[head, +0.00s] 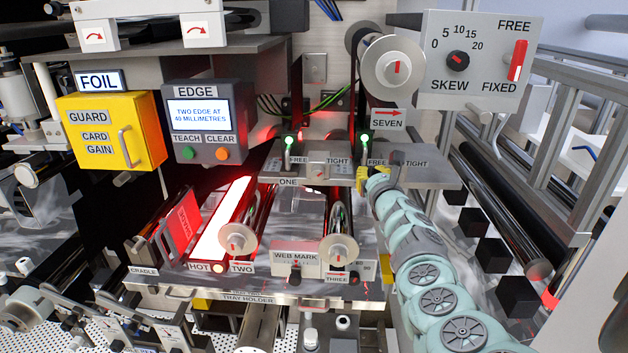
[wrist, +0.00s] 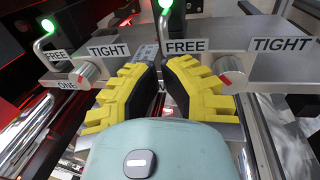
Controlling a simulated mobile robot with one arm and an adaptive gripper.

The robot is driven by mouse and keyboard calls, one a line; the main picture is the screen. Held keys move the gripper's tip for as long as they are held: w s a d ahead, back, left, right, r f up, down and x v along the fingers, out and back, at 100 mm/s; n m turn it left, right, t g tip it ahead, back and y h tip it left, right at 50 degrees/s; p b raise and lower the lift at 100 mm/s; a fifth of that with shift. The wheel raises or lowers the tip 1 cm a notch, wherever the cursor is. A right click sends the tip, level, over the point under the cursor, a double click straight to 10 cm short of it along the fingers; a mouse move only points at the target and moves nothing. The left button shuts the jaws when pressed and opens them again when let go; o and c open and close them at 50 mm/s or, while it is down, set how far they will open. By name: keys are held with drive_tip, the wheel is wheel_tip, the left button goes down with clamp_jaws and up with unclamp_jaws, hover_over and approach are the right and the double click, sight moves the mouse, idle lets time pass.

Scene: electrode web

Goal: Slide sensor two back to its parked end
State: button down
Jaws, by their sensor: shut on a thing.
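Two grey sensor blocks stand side by side, each with FREE and TIGHT labels, a knob and a lit green lamp. The left block (wrist: 72,62) is labelled ONE. The right block (wrist: 262,62) has its number hidden; it also shows in the head view (head: 436,172). Its knob (wrist: 230,72) has a red mark. My gripper (wrist: 163,66), also in the head view (head: 374,182), has yellow fingers closed in around the gap at the right block's left end. The exact contact is hidden between the fingertips. The edge display (head: 199,113) reads TWO EDGE AT 40 MILLIMETRES.
A lit red-edged panel (head: 222,222) labelled HOT and rollers lie below left. The SKEW panel (head: 478,60) hangs at upper right. A yellow guard box (head: 105,135) stands left. The left block and its lamp (wrist: 46,25) are close to my left finger.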

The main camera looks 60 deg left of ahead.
drive_tip(key=p+v, duration=0.3)
drive_tip(key=v, duration=0.4)
drive_tip(key=shift+s+d, duration=0.15)
drive_tip(key=shift+d, duration=0.05)
idle(0.4)
